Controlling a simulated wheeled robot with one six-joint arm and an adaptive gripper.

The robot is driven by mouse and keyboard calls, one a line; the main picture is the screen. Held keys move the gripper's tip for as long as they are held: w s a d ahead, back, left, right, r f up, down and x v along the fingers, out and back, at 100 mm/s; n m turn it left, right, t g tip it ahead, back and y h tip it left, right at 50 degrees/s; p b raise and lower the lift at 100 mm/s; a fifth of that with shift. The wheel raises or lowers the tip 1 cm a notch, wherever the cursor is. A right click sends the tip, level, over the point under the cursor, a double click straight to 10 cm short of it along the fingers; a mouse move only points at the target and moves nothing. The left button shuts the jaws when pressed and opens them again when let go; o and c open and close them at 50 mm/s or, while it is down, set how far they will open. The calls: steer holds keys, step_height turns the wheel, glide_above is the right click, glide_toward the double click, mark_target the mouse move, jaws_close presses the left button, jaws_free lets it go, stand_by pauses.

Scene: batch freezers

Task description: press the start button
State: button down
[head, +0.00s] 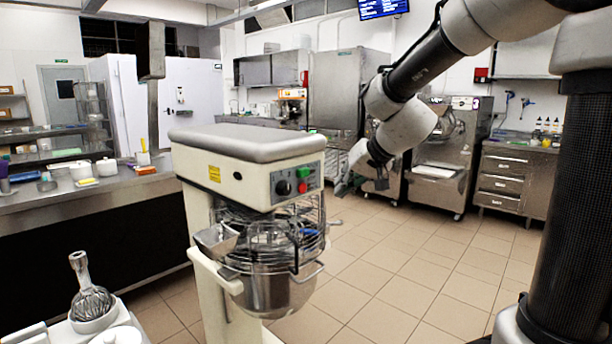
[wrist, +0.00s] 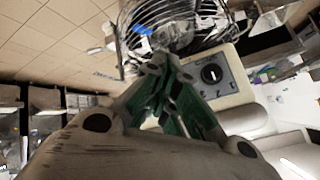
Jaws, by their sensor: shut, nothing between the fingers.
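A planetary mixer (head: 245,143) with a cream body and grey top stands left of centre in the head view. Its control panel (head: 294,195) carries a green button (head: 305,171), a red button (head: 302,187) and a black knob (head: 283,188). My gripper (head: 342,189) is to the right of the panel in the head view, pointing down and left, apart from it in the picture. In the wrist view my gripper (wrist: 172,62) is shut and empty, its tips beside the panel. The knob (wrist: 211,74) shows there; the fingers appear to cover the buttons.
A wire guard (head: 270,235) and steel bowl (head: 270,293) sit below the panel. A steel counter (head: 100,197) stands left. Freezer machines (head: 437,180) line the back. The tiled floor (head: 400,265) right of the mixer is clear.

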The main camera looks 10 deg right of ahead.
mark_target(303, 173)
steer(key=shift+a, duration=0.1)
steer(key=w+a, duration=0.5)
steer(key=w, duration=0.2)
stand_by(0.5)
stand_by(1.4)
steer(key=shift+w+a, duration=0.25)
steer(key=shift+w, duration=0.05)
